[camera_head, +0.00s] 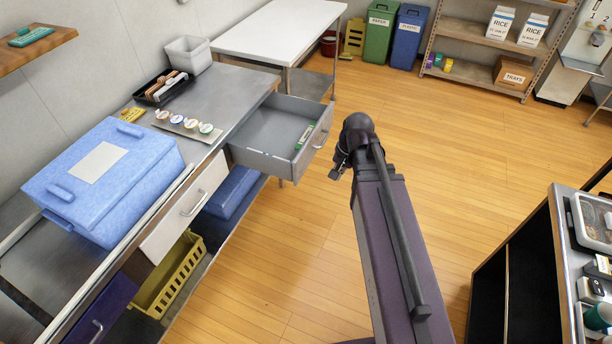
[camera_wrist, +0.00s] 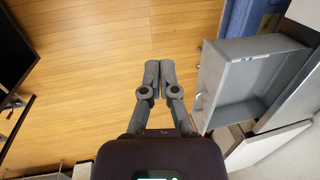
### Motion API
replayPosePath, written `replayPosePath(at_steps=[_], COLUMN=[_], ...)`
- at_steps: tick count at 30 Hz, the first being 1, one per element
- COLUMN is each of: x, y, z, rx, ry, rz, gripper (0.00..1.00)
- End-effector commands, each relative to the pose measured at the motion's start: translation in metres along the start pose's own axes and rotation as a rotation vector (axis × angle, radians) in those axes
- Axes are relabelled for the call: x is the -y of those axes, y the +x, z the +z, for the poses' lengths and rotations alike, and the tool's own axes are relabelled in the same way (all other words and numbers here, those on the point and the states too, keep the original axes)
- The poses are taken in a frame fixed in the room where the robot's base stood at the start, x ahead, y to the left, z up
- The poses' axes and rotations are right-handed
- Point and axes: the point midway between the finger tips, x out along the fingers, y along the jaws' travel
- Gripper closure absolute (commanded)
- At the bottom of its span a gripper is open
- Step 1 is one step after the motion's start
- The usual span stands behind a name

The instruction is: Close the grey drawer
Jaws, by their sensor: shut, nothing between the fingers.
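The grey drawer (camera_head: 265,157) is pulled well out from under the metal counter, and its handle (camera_head: 322,140) faces right. A small green and white item lies inside it near the front. In the wrist view the drawer (camera_wrist: 237,82) is at the right, with its handle (camera_wrist: 198,100) on the side towards my gripper. My gripper (camera_wrist: 159,66) is shut and empty, with its two fingers side by side. It is in front of the drawer and apart from it, over open floor. In the head view my gripper (camera_head: 336,174) is mostly hidden behind my wrist.
The counter (camera_head: 225,92) carries a blue box (camera_head: 130,200), a black organiser (camera_head: 163,88) and several small round pots. A white drawer (camera_head: 187,212) beside the grey one is shut. A dark shelf unit (camera_head: 530,270) stands at the right. Wooden floor between is clear.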

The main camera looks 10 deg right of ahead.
Motion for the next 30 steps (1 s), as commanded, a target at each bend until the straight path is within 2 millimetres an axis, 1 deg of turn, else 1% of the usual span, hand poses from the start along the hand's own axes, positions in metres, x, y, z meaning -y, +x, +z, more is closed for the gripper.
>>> replayPosePath(at_steps=[1,12,24,30], x=[0.001,0.017,0.026,0.028], y=[0.019,0.075,0.127,0.145], z=[-0.011,-0.063,-0.124,-0.152], rx=[0.003,0.077,0.244,0.349], ry=[0.067,0.573,1.116,1.352], rz=[-0.026,-0.212,-0.386,-0.450], gripper=[1.00,1.00,1.00,1.00])
